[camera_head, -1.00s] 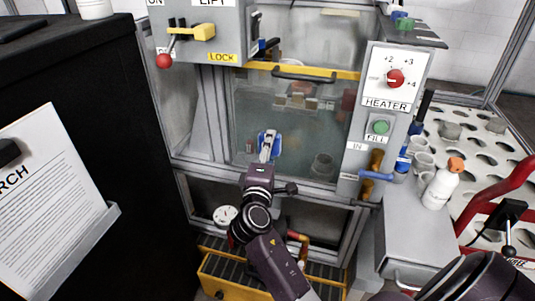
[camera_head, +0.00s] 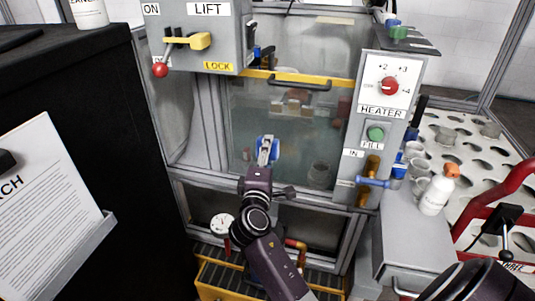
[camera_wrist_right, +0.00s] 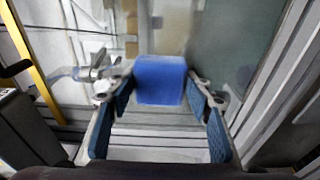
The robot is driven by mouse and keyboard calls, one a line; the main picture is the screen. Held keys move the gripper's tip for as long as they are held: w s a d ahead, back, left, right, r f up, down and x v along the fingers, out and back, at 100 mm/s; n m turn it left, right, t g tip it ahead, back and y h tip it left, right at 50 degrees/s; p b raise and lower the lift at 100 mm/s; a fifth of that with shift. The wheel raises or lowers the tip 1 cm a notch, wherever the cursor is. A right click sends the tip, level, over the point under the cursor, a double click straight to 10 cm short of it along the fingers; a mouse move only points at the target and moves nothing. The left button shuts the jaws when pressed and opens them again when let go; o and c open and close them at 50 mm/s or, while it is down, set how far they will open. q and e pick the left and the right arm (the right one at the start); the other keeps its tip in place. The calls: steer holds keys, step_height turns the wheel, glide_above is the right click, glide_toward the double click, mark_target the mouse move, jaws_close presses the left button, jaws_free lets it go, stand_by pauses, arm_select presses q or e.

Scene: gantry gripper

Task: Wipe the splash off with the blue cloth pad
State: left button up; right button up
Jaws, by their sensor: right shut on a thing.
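The blue cloth pad (camera_head: 262,156) is in my right gripper (camera_head: 268,149), in front of the lower part of the glass window (camera_head: 240,125). In the right wrist view the pad (camera_wrist_right: 160,80) is between the two fingers of the gripper (camera_wrist_right: 160,95), with the pane beyond it. I cannot tell whether the pad touches the glass. The window looks hazy, with a greenish tint; a brownish blur (camera_wrist_right: 175,22) shows past the pad in the wrist view. I cannot make out the splash's edge. My left gripper is not in view.
A yellow bar with a dark handle (camera_head: 300,84) crosses above the pane. The heater panel (camera_head: 390,86) and a blue-handled tap (camera_head: 372,182) stand to the right. The lift box (camera_head: 205,45) with its red-knobbed lever is upper left. A gauge (camera_head: 222,224) sits below.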

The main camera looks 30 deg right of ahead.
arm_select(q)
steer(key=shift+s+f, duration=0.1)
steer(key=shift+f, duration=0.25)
arm_select(e)
steer(key=shift+x, duration=0.8)
steer(key=shift+s+d, duration=0.15)
